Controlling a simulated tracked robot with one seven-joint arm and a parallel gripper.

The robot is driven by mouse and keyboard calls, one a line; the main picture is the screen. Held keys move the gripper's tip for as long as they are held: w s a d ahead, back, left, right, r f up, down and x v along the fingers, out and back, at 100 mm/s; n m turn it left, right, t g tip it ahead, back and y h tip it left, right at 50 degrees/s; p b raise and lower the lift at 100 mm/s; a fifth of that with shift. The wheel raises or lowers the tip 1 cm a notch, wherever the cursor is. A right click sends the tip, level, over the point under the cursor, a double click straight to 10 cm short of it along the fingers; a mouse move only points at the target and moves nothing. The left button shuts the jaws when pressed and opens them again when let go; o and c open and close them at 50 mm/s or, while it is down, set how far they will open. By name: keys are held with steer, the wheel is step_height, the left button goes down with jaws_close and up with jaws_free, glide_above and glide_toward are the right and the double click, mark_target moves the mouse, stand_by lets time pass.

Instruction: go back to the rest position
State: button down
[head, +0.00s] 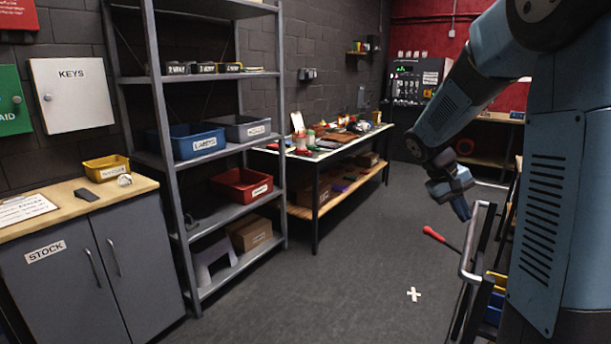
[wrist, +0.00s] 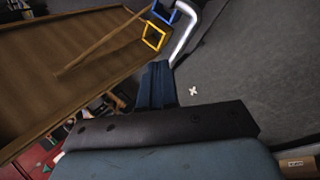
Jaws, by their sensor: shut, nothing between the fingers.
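My gripper (head: 463,211) hangs at the end of my blue-grey arm on the right of the head view, pointing down. It appears just beside the top of a bent metal handle (head: 472,262); I cannot tell whether they touch. In the wrist view my gripper (wrist: 158,68) has its dark blue fingers together, with nothing held between them. The metal handle also shows just beyond the fingertips in the wrist view (wrist: 184,36). No rest position is marked in either view.
A grey shelf rack (head: 165,160) with bins and a grey stock cabinet (head: 95,265) stand left. A workbench (head: 318,155) with clutter is behind. Yellow and blue bins (head: 494,290) sit by the handle. Grey floor with a white cross (head: 414,294) is open in the middle.

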steer(key=s+a+r+t+y, duration=0.3)
steer(key=s+a, duration=0.4)
steer(key=s, duration=0.4)
steer(key=s+a+r+t+y, duration=0.3)
steer(key=s+a+r, duration=0.2)
steer(key=s, duration=0.7)
steer(key=a, duration=0.2)
steer(key=shift+a+t, duration=0.3)
